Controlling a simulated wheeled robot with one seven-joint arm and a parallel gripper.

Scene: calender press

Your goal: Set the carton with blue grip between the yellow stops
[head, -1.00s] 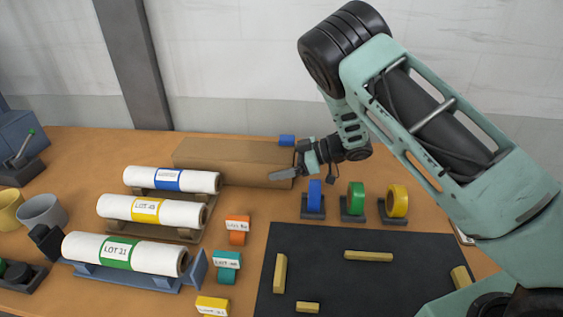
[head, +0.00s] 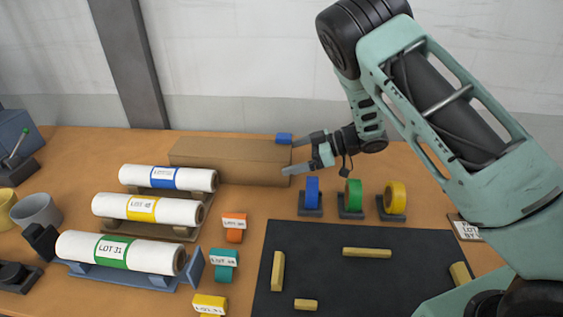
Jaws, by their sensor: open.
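The carton (head: 228,160) is a long brown box lying at the back of the table, behind the white rolls. Its blue grip (head: 284,138) stands at its right end. My gripper (head: 288,157) is open at the carton's right end, with its fingers pointing left, one near the blue grip and one lower. I cannot tell whether either finger touches the carton. The yellow stops lie on the dark mat (head: 345,283): a left stop (head: 278,271), a back stop (head: 367,252), a small front stop (head: 306,304) and a right stop (head: 460,273), partly hidden by my arm.
White rolls with blue (head: 168,178), yellow (head: 148,208) and green (head: 110,250) bands rest on cradles at left. Blue (head: 312,191), green (head: 353,194) and yellow (head: 395,197) rings stand behind the mat. Labelled blocks (head: 224,265) stand left of it. The mat's middle is clear.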

